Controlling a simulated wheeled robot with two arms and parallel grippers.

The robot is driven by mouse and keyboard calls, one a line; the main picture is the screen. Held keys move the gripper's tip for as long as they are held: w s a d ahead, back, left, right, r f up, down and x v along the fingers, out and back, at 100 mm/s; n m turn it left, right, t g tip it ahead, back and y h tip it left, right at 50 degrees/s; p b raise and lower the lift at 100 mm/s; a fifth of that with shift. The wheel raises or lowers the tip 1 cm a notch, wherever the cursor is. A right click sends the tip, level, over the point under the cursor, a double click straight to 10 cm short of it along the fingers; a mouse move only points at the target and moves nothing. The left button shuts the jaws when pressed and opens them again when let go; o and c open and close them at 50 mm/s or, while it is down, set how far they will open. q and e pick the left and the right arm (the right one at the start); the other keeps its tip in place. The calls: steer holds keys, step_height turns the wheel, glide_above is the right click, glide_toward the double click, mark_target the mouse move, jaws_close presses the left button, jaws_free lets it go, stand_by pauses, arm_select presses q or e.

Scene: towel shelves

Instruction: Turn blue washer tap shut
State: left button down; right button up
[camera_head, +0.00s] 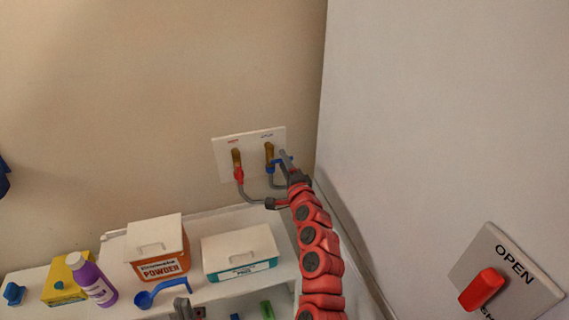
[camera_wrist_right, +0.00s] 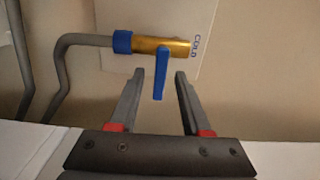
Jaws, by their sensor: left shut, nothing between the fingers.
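The blue washer tap (camera_head: 273,165) is a brass valve with a blue handle on a white wall plate (camera_head: 226,166). In the right wrist view the blue handle (camera_wrist_right: 160,76) sticks out across the brass body (camera_wrist_right: 165,47), beside the COLD label. My right gripper (camera_wrist_right: 159,74) is open, with one finger on each side of the handle and a visible gap to both. In the head view my right gripper (camera_head: 287,162) is at the tap, partly covering it. My left gripper (camera_head: 184,307) is shut and empty at the bottom edge, largely out of frame.
A red-handled tap (camera_head: 238,172) with a grey hose is left of the blue one. Below, a white surface (camera_head: 205,292) holds a powder box (camera_head: 160,268), a teal-white box (camera_head: 240,268), a purple bottle (camera_head: 96,284) and a blue scoop (camera_head: 150,297). A red OPEN lever (camera_head: 481,289) is at right.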

steer(key=b+v, duration=0.4)
steer(key=v, duration=1.3)
steer(key=shift+s, duration=0.2)
steer(key=shift+d, duration=0.15)
